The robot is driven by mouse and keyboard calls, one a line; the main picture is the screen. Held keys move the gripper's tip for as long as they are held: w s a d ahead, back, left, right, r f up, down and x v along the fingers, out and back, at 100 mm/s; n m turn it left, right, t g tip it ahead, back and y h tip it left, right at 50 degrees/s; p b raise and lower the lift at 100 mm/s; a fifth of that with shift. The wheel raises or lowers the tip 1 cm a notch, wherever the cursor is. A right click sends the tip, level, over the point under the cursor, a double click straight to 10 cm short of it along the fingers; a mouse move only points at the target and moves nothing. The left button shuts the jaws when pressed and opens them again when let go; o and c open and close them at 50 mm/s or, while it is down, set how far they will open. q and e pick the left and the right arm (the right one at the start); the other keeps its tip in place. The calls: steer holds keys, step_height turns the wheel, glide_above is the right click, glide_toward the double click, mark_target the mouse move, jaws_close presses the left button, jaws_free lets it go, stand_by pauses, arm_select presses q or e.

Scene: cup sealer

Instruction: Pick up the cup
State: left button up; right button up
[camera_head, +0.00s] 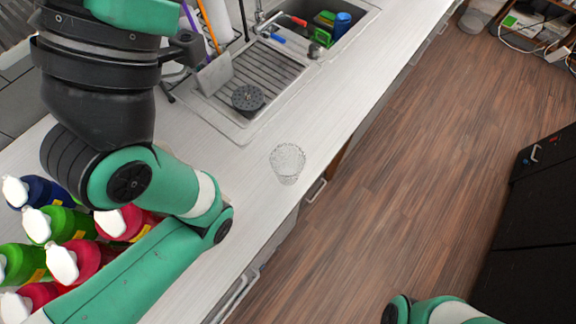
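A clear, see-through cup (287,162) stands upright on the white countertop, close to its front edge and just in front of the sink's drainboard. Nothing touches it. My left arm fills the left side of the view, with a bent joint to the left of the cup and apart from it. Its gripper does not show. Only a small piece of my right arm shows at the bottom right, and its gripper is also out of view.
Several bottles with white caps (62,264) crowd the counter at the lower left, partly behind my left arm. A metal sink with a ribbed drainboard (271,75) lies behind the cup. The counter (375,75) right of the sink is clear. A black cabinet (530,220) stands at right.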

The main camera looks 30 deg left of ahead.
steer(key=shift+o, duration=0.3)
steer(key=o, duration=0.7)
steer(key=shift+o, duration=0.2)
steer(key=shift+r, duration=0.1)
